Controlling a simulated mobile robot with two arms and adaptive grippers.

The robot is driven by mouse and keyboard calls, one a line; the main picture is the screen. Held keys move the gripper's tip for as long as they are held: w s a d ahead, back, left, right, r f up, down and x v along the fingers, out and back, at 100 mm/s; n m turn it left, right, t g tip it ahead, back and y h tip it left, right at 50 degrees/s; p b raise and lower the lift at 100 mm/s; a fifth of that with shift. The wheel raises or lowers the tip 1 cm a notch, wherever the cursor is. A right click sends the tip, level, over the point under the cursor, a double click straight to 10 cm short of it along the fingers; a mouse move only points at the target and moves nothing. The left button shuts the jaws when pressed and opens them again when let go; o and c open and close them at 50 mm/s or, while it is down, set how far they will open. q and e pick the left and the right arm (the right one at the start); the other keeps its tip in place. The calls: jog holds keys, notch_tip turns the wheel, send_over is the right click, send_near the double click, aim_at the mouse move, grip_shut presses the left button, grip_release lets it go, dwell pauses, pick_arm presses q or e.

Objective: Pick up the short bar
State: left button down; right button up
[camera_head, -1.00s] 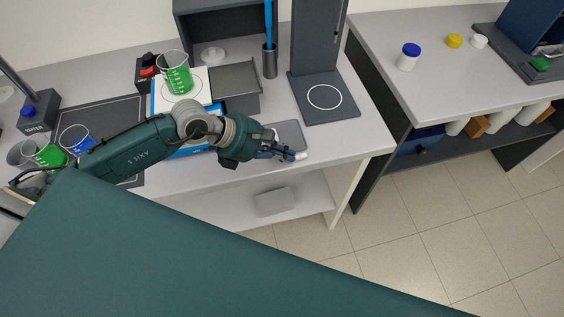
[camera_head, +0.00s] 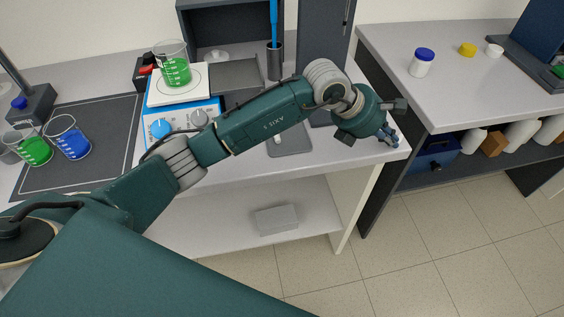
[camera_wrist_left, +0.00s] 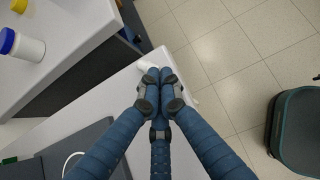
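My left gripper (camera_head: 391,140) is over the front right corner of the main bench, its blue fingers drawn together. In the left wrist view the gripper (camera_wrist_left: 155,75) has its fingertips closed around a small white piece (camera_wrist_left: 148,62), which looks like the short bar. Most of that piece is hidden by the fingers. Another small white piece (camera_head: 277,140) lies on the grey pad (camera_head: 292,148) behind my left arm; its full length is hidden. My right gripper is not in view.
A hotplate (camera_head: 187,118) carries a beaker of green liquid (camera_head: 174,68). Beakers of green (camera_head: 37,152) and blue liquid (camera_head: 72,142) stand at the left. A blue-capped jar (camera_head: 422,65) stands on the right bench, across a gap.

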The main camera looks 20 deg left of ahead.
pick_arm(q)
jog(key=shift+d+r, duration=0.1)
jog(key=shift+r, duration=0.05)
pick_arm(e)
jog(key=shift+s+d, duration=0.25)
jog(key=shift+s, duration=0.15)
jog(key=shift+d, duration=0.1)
